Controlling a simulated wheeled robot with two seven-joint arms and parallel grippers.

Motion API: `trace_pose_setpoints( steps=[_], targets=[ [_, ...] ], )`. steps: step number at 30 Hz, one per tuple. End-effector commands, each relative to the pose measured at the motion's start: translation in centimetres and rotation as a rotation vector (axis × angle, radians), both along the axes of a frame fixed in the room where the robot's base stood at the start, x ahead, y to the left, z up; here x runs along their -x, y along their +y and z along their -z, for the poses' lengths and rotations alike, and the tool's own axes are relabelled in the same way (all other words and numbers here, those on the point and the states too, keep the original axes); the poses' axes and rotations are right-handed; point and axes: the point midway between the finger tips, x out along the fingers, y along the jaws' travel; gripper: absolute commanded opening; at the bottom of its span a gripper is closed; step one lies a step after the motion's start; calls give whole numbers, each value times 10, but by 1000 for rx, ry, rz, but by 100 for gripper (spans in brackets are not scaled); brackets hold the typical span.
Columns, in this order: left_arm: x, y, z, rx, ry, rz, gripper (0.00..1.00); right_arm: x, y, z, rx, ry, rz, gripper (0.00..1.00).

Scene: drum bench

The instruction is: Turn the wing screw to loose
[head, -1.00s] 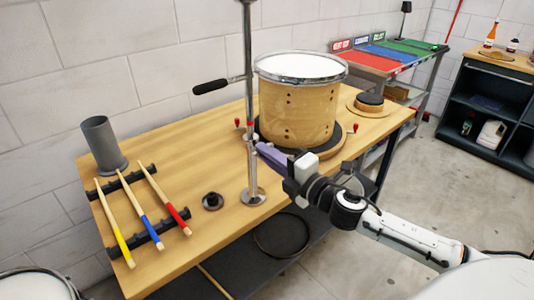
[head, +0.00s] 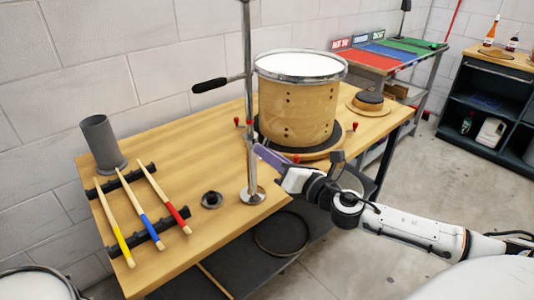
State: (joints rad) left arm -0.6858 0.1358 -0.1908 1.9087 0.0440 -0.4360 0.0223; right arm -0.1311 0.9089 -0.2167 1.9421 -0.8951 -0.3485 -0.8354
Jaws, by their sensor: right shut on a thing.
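A chrome upright post (head: 249,100) stands on a round foot (head: 250,197) at the front of the wooden bench. It carries a side arm with a black grip (head: 210,85). My right gripper (head: 258,151) reaches in from the right, its purple fingers shut at the post, below the red band. The fingers and their angle hide the wing screw between them, so its own shape does not show. My left gripper is out of view.
A wooden drum (head: 297,105) sits on a dark round base just behind my right gripper, with red-tipped knobs (head: 296,158) around it. Drumsticks (head: 133,222) lie on black racks at left, near a grey cup (head: 101,143). A black ring piece (head: 212,200) lies beside the post foot.

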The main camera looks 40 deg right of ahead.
Motion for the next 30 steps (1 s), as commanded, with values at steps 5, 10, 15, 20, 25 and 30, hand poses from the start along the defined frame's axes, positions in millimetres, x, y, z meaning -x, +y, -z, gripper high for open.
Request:
trace_pose_setpoints(
  steps=[5, 10, 15, 20, 25, 30],
  targets=[
    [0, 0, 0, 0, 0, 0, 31, 0, 0, 1, 81, -5, -2, 0],
    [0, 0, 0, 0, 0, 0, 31, 0, 0, 1, 123, -8, -2, 0],
    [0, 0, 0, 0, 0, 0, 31, 0, 0, 2, 139, -9, -2, 0],
    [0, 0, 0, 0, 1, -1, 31, 0, 0, 2, 141, -9, -2, 0],
    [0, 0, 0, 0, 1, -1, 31, 0, 0, 2, 139, -8, -3, 0],
    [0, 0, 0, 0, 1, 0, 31, 0, 0, 1, 139, -8, -2, 27]
  ],
)
